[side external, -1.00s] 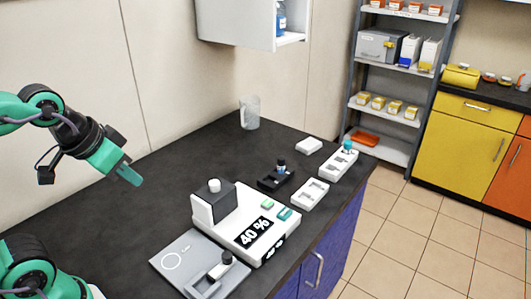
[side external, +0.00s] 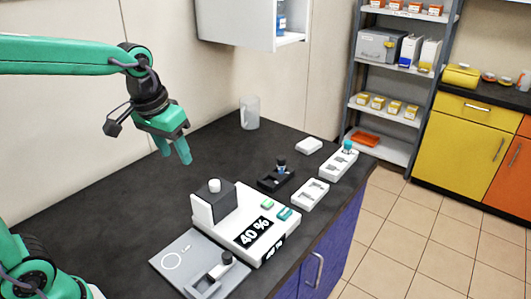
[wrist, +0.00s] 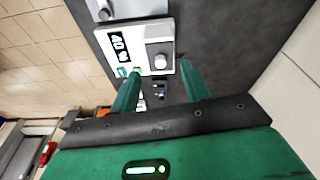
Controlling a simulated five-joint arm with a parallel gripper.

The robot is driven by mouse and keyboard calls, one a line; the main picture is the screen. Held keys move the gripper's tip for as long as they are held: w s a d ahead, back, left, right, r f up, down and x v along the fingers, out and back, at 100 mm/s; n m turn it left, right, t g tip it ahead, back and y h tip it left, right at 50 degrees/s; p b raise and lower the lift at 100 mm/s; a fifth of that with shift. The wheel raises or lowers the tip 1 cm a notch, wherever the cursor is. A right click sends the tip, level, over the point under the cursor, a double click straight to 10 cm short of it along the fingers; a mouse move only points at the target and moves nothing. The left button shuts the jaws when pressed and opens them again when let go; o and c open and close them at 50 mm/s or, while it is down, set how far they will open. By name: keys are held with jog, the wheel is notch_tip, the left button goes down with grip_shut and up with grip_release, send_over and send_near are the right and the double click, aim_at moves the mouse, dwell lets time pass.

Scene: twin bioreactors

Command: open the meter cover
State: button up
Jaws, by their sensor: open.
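The meter (side external: 252,216) is a white box on the dark bench, with a black "40 %" display and two green buttons. My gripper (side external: 175,156) is open and empty, pointing down above the bench, up and to the left of the cover. Its two green fingers (wrist: 160,72) stand apart in the wrist view.
A black holder (side external: 266,184), white holders (side external: 311,195) and a clear beaker (side external: 250,113) stand behind. The bench left of the meter is clear.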

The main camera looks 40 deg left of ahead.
aim_at(215, 182)
jog(key=w+f, duration=0.1)
jog(key=w, duration=0.2)
jog(key=w+f+g, duration=0.1)
jog(key=w+f, duration=0.1)
jog(key=w+f+n+g, duration=0.1)
jog(key=w, duration=0.2)
jog(key=shift+w+d+f, duration=0.2)
jog(key=shift+w+f, duration=0.15)
jog(key=shift+f, duration=0.05)
jog(key=shift+w+f+g, duration=0.3)
jog(key=shift+w+f, duration=0.05)
jog(key=shift+w, duration=0.1)
jog(key=shift+f, duration=3.9)
grip_shut()
